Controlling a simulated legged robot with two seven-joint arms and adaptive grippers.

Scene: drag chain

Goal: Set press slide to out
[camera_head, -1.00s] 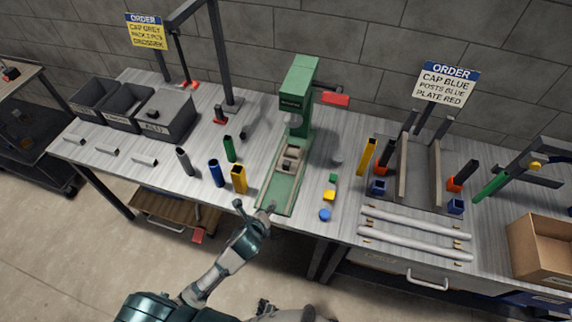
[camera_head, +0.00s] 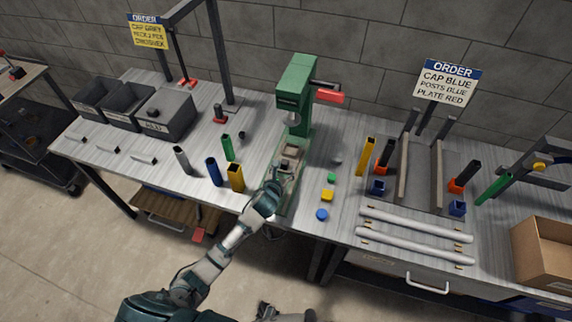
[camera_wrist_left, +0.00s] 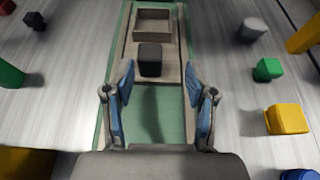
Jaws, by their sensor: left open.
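The green press (camera_head: 297,95) stands upright at the middle of the bench with a red-ended lever. Its slide (camera_head: 293,151) sits on the green base (camera_head: 288,200) below the press head. In the left wrist view the slide (camera_wrist_left: 175,60) is a beige plate with a square pocket (camera_wrist_left: 153,22) and a dark block-like knob (camera_wrist_left: 150,58) at its near end. My left gripper (camera_head: 277,180) is over the front of the base. In the left wrist view its fingers (camera_wrist_left: 158,95) are open and empty, on either side of the track, just short of the knob. My right gripper is not in view.
Grey, blue, green and yellow tubes (camera_head: 236,177) stand left of the press. Green, yellow (camera_head: 327,195) and blue caps lie to its right. Grey bins (camera_head: 165,112) are at the left. A posted fixture (camera_head: 401,165) and a cardboard box (camera_head: 545,250) are at the right.

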